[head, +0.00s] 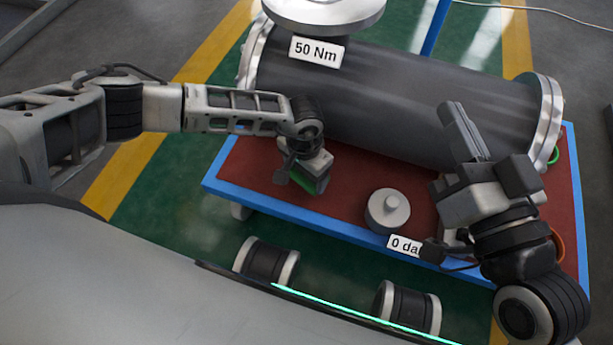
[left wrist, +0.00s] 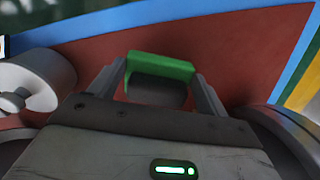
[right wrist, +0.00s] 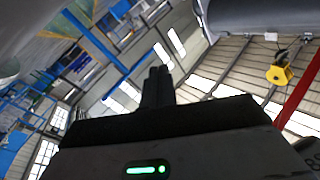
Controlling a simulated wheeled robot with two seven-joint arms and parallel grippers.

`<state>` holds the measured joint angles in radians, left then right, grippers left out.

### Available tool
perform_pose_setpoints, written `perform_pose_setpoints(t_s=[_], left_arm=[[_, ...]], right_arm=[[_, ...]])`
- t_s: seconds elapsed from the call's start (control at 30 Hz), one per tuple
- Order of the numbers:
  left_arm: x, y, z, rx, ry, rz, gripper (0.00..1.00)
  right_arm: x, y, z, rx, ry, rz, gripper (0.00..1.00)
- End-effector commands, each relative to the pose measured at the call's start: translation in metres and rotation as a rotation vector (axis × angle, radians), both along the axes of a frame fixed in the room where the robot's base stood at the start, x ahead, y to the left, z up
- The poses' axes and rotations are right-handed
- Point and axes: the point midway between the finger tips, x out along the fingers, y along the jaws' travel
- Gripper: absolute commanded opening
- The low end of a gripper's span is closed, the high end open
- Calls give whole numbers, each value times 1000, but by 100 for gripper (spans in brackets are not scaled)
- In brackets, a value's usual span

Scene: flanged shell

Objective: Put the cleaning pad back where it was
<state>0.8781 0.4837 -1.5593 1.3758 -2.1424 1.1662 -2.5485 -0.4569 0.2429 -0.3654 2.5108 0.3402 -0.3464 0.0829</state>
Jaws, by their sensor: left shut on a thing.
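The cleaning pad, green on one face and dark grey on the other, sits between the fingers of my left gripper in the left wrist view (left wrist: 160,68). In the head view a green strip of the pad (head: 323,183) shows under my left gripper (head: 312,178). This gripper is shut on the pad over the red table top, near its front left part; I cannot tell whether the pad touches the table. My right gripper (head: 462,130) points up and away in front of the shell, its fingers together and empty, as the right wrist view (right wrist: 157,85) also shows.
The large grey flanged shell (head: 400,100) fills the back of the blue-edged red table (head: 345,180). A round grey knobbed object (head: 388,212) stands right of the pad, behind a "0 da" label (head: 404,246). An orange ring (head: 558,246) lies at the right.

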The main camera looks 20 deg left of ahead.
Motion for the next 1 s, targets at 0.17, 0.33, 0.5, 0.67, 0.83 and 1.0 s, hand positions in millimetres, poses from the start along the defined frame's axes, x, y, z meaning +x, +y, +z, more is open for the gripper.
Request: perform_pose_setpoints(t_s=[0.17, 0.33, 0.5, 0.67, 0.83, 1.0], left_arm=[[2, -2, -23, -1, 1, -3, 55], [3, -5, -35, 0, 0, -11, 55], [3, -5, -34, 1, 0, -12, 55], [3, -5, -35, 1, 0, -11, 55], [3, -4, -37, 0, 0, -11, 85], [3, -4, -36, 0, 0, -11, 99]], right_arm=[[8, -3, 21, -56, -221, -26, 0], [7, -4, 44, -98, -403, -47, 0], [7, -4, 48, -101, -421, -50, 0], [7, -4, 48, -103, -429, -50, 0], [6, -4, 54, -112, -475, -54, 0], [6, -4, 54, -112, -471, -54, 0]])
